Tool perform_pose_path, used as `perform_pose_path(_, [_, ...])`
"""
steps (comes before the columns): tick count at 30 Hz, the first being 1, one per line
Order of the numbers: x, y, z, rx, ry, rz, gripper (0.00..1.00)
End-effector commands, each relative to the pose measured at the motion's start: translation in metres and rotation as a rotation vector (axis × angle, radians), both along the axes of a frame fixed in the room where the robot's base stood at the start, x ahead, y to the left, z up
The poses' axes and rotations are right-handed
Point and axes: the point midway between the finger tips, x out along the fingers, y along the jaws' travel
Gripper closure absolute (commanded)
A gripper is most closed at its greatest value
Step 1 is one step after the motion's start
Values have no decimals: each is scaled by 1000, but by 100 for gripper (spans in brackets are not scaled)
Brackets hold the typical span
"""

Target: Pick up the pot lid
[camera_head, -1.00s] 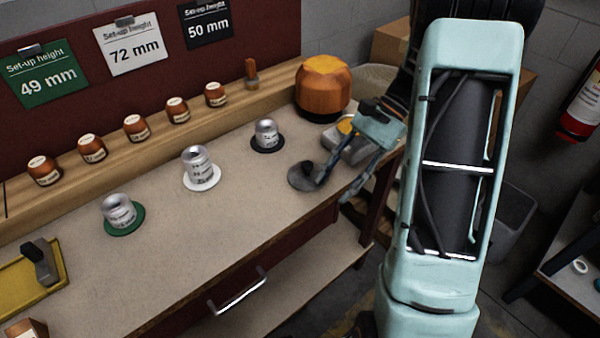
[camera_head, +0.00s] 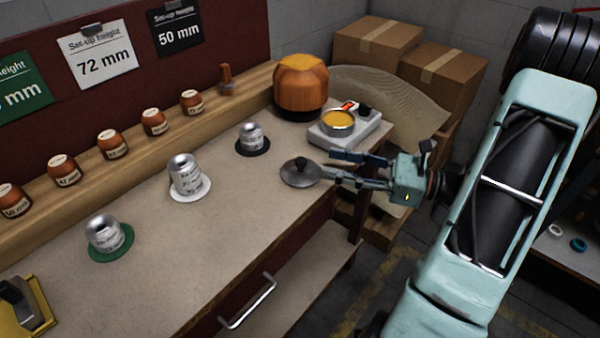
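The pot lid (camera_head: 299,175) is a round grey disc with a dark knob, lying flat on the workbench near its right front edge. My gripper (camera_head: 328,163) is just right of the lid, lying roughly level and pointing left at it. Its two fingers are apart with nothing between them. The lower fingertip is close to the lid's right rim; I cannot tell whether it touches. A small pot (camera_head: 338,128) with yellow contents sits on a white hot plate (camera_head: 364,135) behind the gripper.
A wooden hat block (camera_head: 301,85) stands at the back. Weights on black (camera_head: 252,137), white (camera_head: 186,176) and green (camera_head: 106,236) discs stand to the left. Several brown jars line the ledge. Cardboard boxes (camera_head: 377,42) are behind. The bench front before the lid is clear.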

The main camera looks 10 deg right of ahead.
Motion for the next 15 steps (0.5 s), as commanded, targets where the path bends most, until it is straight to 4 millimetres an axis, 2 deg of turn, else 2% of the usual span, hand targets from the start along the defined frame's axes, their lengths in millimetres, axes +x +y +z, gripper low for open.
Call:
perform_pose_path(3, [9, 17, -1, -1, 0, 4, 62])
perform_pose_path(11, [20, 37, -4, -2, 1, 4, 62])
perform_pose_path(15, [29, 56, -11, -3, 1, 7, 62])
